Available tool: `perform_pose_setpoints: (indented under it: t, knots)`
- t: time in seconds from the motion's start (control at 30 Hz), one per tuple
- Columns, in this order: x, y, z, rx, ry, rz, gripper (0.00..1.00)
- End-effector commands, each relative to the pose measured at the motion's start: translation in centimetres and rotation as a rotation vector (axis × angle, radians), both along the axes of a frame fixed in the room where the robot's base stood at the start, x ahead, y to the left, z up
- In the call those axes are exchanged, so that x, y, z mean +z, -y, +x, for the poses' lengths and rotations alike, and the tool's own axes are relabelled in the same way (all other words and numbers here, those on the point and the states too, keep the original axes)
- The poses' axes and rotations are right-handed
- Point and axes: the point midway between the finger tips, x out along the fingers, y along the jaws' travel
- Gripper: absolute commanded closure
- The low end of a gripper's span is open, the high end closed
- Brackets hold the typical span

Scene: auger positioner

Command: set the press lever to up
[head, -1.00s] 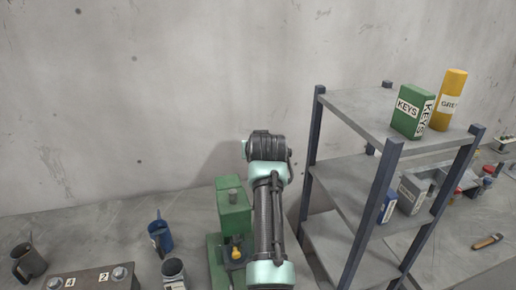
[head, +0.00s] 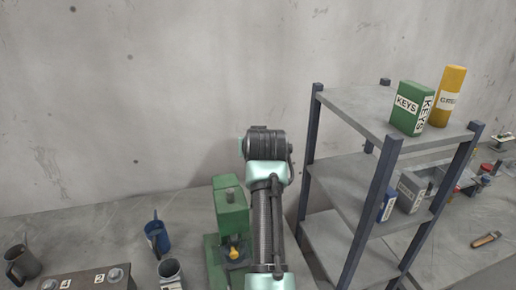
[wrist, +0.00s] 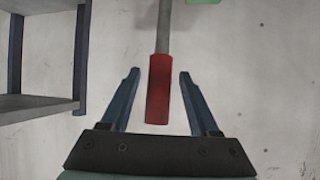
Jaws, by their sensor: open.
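The press (head: 231,215) is a green machine on the bench, partly hidden behind my arm in the head view. In the wrist view a lever with a red grip (wrist: 158,92) and a grey rod (wrist: 164,28) shows. My gripper (wrist: 157,76) is open, with one dark finger on each side of the red grip. The grip lies between the fingers, with a visible gap on both sides. A bit of green shows at the top edge of the wrist view. In the head view my gripper and the lever are hidden behind my arm.
A grey shelf rack (head: 357,110) with dark blue posts stands close to the right of my arm. It holds a green KEYS box (head: 408,106) and a yellow cylinder (head: 446,96). A concrete wall is behind.

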Motion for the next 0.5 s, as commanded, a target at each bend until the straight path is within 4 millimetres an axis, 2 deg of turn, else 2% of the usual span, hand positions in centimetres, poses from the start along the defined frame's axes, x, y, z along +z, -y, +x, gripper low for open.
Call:
perform_pose_setpoints:
  t: [0.5]
  knots:
    - [3.8, 0.9, -6.7, -0.001, 0.004, 0.001, 0.38]
